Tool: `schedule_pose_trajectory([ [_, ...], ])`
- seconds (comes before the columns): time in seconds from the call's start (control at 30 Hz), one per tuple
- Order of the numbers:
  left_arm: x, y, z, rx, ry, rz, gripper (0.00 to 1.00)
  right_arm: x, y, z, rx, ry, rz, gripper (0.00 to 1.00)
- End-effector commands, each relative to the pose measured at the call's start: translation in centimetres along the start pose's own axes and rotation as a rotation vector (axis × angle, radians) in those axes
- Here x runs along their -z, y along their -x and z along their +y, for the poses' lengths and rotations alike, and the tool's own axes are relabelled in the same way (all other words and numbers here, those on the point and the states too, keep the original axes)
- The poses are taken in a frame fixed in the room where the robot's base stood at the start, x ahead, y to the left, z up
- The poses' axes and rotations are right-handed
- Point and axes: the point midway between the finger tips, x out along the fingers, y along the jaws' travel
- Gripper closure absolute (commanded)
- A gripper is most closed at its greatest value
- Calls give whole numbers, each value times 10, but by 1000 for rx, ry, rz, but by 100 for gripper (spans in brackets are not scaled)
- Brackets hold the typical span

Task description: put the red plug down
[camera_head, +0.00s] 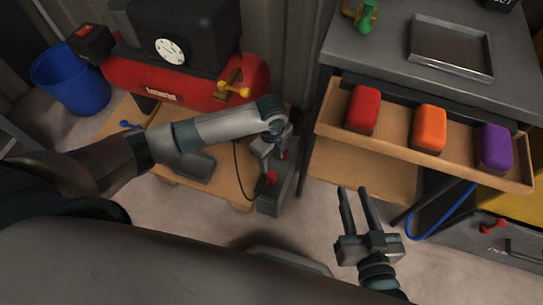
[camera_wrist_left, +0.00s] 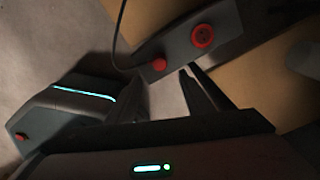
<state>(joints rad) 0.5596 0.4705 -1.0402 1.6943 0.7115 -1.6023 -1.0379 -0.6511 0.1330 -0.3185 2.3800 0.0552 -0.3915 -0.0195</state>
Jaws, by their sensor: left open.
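The red plug (camera_head: 271,178) is on the grey box (camera_head: 270,204) beside the low wooden platform, with a black cable near it. In the left wrist view the grey box (camera_wrist_left: 180,55) carries a small red piece (camera_wrist_left: 158,64), which looks like the plug, and a round red socket-like piece (camera_wrist_left: 202,36). My left gripper (camera_head: 272,150) is above the box; in the wrist view its fingers (camera_wrist_left: 165,82) are apart, with nothing between them, close to the smaller red piece. I cannot tell whether they touch it. My right gripper (camera_head: 354,191) is open and empty over the floor.
At right, an open drawer (camera_head: 390,149) holds red (camera_head: 364,107), orange (camera_head: 429,126) and purple (camera_head: 495,147) blocks under a workbench with a metal tray (camera_head: 450,47).

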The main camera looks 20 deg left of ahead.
Motion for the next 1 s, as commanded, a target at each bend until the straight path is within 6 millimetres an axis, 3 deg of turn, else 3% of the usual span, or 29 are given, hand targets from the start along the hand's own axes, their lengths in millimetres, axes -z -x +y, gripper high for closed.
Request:
schedule_pose_trajectory([
  [0.67,2,2,0,3,3,4,53,-3,0,1,-2,-1,-17,69],
  [0.87,32,-4,1,61,49,68,53,-3,0,1,-2,-1,-16,69],
  [1.0,77,-8,2,154,142,178,53,-2,0,1,-2,-1,-15,69],
])
